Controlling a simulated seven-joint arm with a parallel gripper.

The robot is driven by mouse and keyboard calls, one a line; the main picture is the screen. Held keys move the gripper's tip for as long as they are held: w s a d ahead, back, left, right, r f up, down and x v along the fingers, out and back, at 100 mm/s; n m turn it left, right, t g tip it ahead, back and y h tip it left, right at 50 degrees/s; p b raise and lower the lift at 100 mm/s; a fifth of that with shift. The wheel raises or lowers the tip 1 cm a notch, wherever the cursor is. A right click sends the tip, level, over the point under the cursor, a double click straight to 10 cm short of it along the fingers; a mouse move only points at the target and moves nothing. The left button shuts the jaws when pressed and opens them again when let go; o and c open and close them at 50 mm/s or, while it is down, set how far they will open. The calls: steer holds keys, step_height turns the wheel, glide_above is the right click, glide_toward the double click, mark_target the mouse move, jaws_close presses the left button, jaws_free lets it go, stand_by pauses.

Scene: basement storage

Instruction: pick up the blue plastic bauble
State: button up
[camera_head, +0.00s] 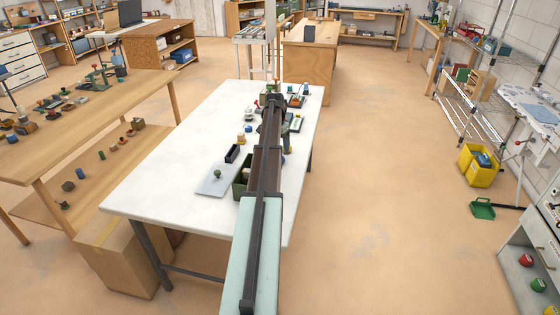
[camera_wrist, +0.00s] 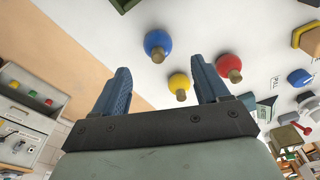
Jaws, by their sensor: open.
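The blue bauble (camera_wrist: 157,42) is a round ball with a brownish cap, on the white table (camera_head: 165,150). In the wrist view it lies beyond the fingertips, roughly in line with the gap between them. My gripper (camera_wrist: 160,64) is open, with nothing held between its blue fingers. A yellow bauble (camera_wrist: 178,82) shows nearer, beside the right finger. A red bauble (camera_wrist: 229,65) lies to the right, past that finger. In the head view my arm hides much of this area, and I cannot make out the blue bauble clearly there.
A grey board (camera_head: 216,181), a black tray (camera_head: 232,153) and a green bin (camera_head: 241,187) stand left of my arm. Another blue object (camera_wrist: 299,77) and several small items crowd the wrist view's right side. The table's left part is clear.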

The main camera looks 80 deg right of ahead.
steer(key=shift+s+d+f, duration=0.15)
steer(key=shift+f, duration=1.45)
steer(key=shift+s+d+f, duration=0.1)
steer(key=shift+d+f, duration=0.05)
steer(key=shift+f, duration=1.45)
steer(key=c, duration=1.1)
